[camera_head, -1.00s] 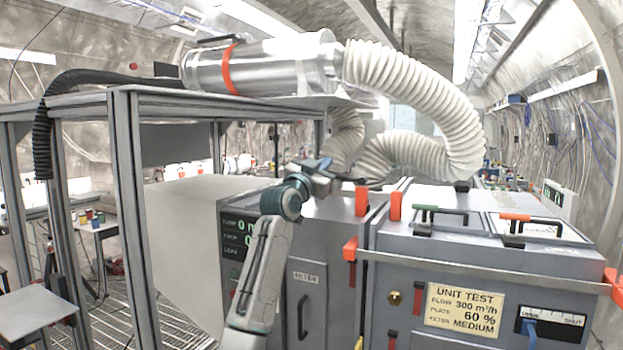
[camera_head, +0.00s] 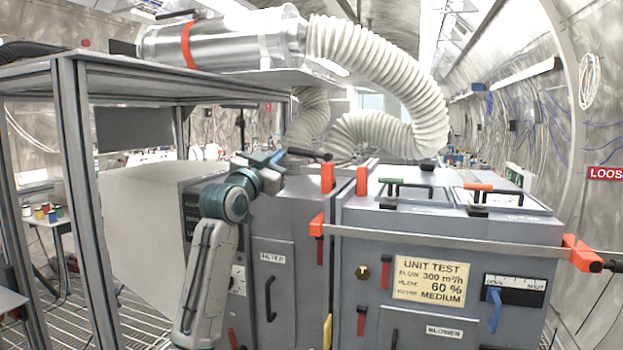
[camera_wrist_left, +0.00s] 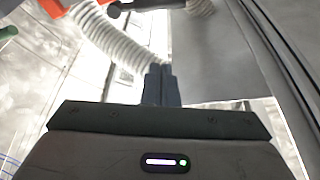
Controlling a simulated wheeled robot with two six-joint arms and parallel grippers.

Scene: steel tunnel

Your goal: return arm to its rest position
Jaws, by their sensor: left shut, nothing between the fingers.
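My left arm (camera_head: 210,265) rises from the bottom of the head view, in front of the grey filter cabinet. Its teal and grey wrist bends to the right at the top. My left gripper (camera_head: 312,154) is at the cabinet's top edge, left of a red-orange latch (camera_head: 328,177). In the left wrist view my left gripper's fingers (camera_wrist_left: 161,77) are together with nothing between them. The white ribbed hose (camera_wrist_left: 115,40) shows beyond them. I cannot tell the gap between the fingers and the cabinet. My right gripper is not in view.
The grey unit (camera_head: 460,225) with the "UNIT TEST" label (camera_head: 430,282) stands at right, with handles on top and a red-ended bar (camera_head: 440,243) across its front. A metal frame (camera_head: 78,190) stands at left. The white hose (camera_head: 400,75) arches above. Grated floor (camera_head: 140,325) shows lower left.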

